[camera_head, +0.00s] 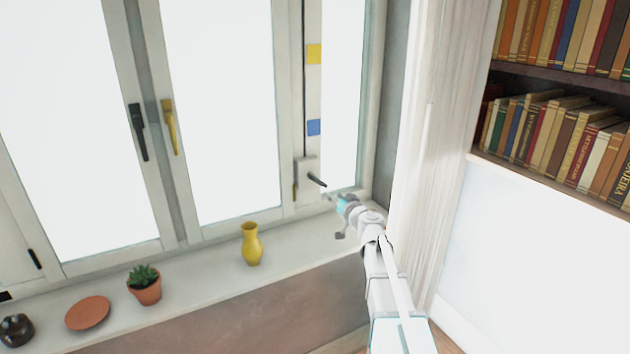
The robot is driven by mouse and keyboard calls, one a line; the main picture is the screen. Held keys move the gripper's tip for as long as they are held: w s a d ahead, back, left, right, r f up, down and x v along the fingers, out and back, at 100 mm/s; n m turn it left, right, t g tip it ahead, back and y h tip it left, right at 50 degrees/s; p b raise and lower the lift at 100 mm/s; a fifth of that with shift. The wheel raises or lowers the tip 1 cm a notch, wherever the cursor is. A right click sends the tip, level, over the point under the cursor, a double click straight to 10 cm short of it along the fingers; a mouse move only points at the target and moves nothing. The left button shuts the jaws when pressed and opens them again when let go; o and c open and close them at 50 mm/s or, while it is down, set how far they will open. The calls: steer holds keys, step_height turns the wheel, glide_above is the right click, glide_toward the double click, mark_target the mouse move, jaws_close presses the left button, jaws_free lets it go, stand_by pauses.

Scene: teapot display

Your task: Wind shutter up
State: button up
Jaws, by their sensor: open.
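A pale winder box (303,172) is mounted low on the window frame at the right. A dark crank handle (317,180) sticks out from it towards the lower right. Above the box runs a narrow upright strip (313,90) with a yellow patch (314,54) and a blue patch (314,127). My gripper (333,198) is open, just below and right of the crank handle's end. It looks empty, and I cannot tell whether it touches the handle. The window panes show only plain white, so I cannot make out the shutter.
The sill holds a yellow vase (251,244), a potted succulent (144,284), a terracotta plate (88,313) and a dark pot (16,330). The window has a black handle (138,131) and a yellow handle (170,126). A white curtain (435,130) hangs close right of my arm, beside bookshelves (560,78).

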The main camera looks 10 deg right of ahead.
mark_target(318, 182)
steer(key=n, duration=0.7)
steer(key=shift+s, duration=0.1)
steer(key=x, duration=1.3)
steer(key=shift+w+a, duration=0.1)
steer(key=shift+w, duration=0.25)
jaws_close()
stand_by(0.3)
